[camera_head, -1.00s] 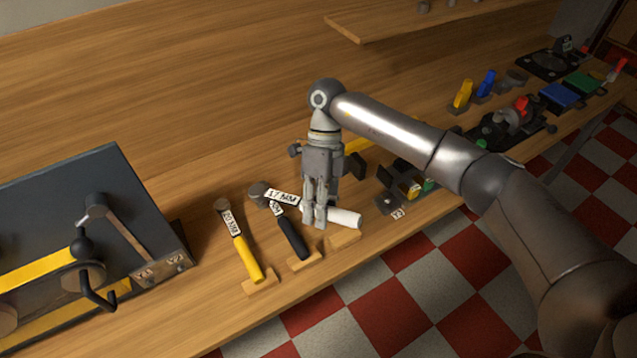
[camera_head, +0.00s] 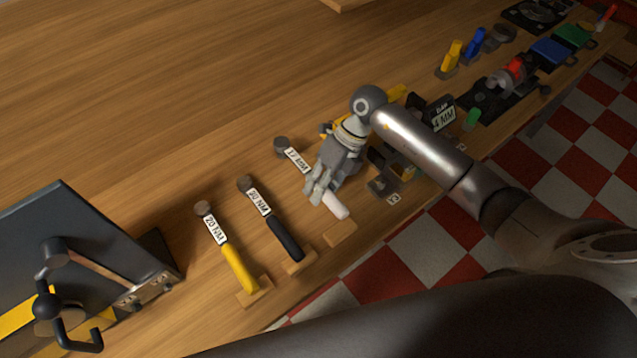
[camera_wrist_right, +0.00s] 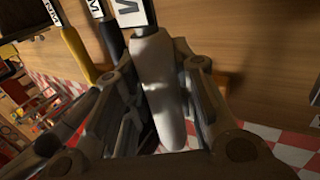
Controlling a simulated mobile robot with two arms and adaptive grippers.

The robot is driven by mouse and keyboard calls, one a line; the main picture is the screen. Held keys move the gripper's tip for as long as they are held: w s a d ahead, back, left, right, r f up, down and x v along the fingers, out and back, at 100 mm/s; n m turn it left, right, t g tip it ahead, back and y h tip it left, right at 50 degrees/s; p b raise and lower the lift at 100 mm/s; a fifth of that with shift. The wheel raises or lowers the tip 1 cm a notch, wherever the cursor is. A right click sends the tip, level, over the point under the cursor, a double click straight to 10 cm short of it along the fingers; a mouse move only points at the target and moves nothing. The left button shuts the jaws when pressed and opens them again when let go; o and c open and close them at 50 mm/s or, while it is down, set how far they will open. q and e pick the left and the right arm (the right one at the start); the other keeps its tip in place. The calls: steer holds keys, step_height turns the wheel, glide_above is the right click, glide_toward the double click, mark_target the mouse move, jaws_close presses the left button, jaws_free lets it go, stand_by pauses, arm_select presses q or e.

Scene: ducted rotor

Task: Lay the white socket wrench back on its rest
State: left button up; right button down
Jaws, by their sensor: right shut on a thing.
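The white socket wrench (camera_head: 335,205) has a dark round head and a "17 NM" label; its head points up and left in the head view. My right gripper (camera_head: 322,188) is shut on its white handle, which shows between the fingers in the right wrist view (camera_wrist_right: 158,90). The fingers hide part of the handle. A small bare wooden block (camera_head: 341,232), the rest in line with this wrench, lies just past the handle's end, nearer the bench edge. I cannot tell how high the wrench is above the bench. My left gripper is not in view.
A black-handled wrench (camera_head: 284,236) and a yellow-handled wrench (camera_head: 238,268) lie on wooden blocks to the left. A dark fixture (camera_head: 384,186) stands close to the right of my gripper. The bench behind the wrenches is clear.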

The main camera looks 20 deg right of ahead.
steer(key=shift+r, duration=0.1)
steer(key=shift+w+f+b, duration=0.1)
steer(key=shift+f+b, duration=0.25)
steer(key=shift+f, duration=0.1)
steer(key=shift+f+b, duration=2.15)
steer(key=shift+f, duration=0.4)
steer(key=shift+f+b, duration=0.4)
steer(key=c, duration=1.1)
jaws_free()
steer(key=shift+f, duration=0.1)
